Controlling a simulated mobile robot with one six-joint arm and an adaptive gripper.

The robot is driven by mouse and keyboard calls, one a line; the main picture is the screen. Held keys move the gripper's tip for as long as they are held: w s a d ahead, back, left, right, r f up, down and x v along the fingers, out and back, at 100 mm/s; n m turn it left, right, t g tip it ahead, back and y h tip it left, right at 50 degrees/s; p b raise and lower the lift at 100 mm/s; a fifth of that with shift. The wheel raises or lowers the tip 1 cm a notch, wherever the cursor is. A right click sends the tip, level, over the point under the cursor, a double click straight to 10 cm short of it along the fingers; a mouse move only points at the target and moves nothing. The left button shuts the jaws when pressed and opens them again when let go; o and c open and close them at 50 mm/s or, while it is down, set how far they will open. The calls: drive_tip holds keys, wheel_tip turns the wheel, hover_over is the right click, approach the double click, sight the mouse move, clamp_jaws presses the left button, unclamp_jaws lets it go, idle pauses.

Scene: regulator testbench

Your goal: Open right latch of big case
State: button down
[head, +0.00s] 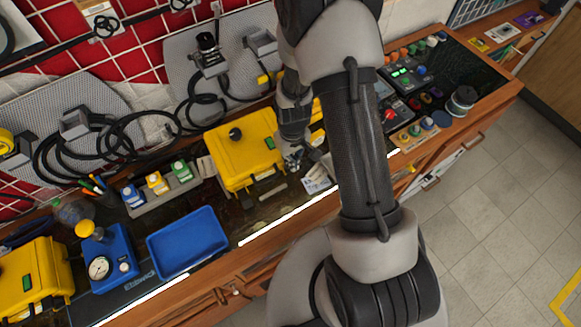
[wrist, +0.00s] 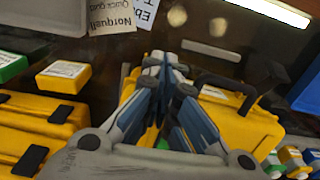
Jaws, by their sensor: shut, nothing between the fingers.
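The big yellow case (head: 228,158) stands closed on the bench in the head view, with a dark round knob and a green label on its lid. In the wrist view the case (wrist: 245,130) lies right of and behind my fingers, with a black handle on its near-edge side. My gripper (head: 293,160) is at the case's right front corner in the head view. In the wrist view my gripper (wrist: 168,68) is shut and empty, its fingertips over the case's end. The right latch is hidden behind the fingers, and I cannot tell whether they touch it.
A blue tray (head: 188,242) and a blue gauge box (head: 112,262) stand left. Another yellow case (head: 35,275) is at far left. Small bottles (head: 156,183) stand behind the tray. In the wrist view, yellow cases (wrist: 35,115) with black latches crowd the left, and paper labels (wrist: 112,18) lie above.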

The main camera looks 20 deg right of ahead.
drive_tip(key=shift+s+f+b, duration=0.45)
drive_tip(key=shift+s+f, duration=0.1)
drive_tip(key=shift+f, duration=0.3)
drive_tip(key=shift+s+f+b, duration=0.4)
drive_tip(key=shift+s, duration=0.15)
drive_tip(key=shift+s+f, duration=0.15)
drive_tip(key=shift+s, duration=0.15)
drive_tip(key=shift+s+d, duration=0.1)
drive_tip(key=shift+w+f, duration=0.3)
drive_tip(key=shift+w, duration=0.2)
drive_tip(key=shift+w+f, duration=0.25)
drive_tip(key=shift+w, duration=0.25)
drive_tip(key=shift+s+r, duration=0.25)
drive_tip(key=shift+s, duration=0.3)
drive_tip(key=shift+w+r, duration=0.1)
drive_tip(key=shift+s+d+r+p, duration=0.15)
drive_tip(key=shift+s+r+p, duration=0.55)
drive_tip(key=shift+r, duration=0.3)
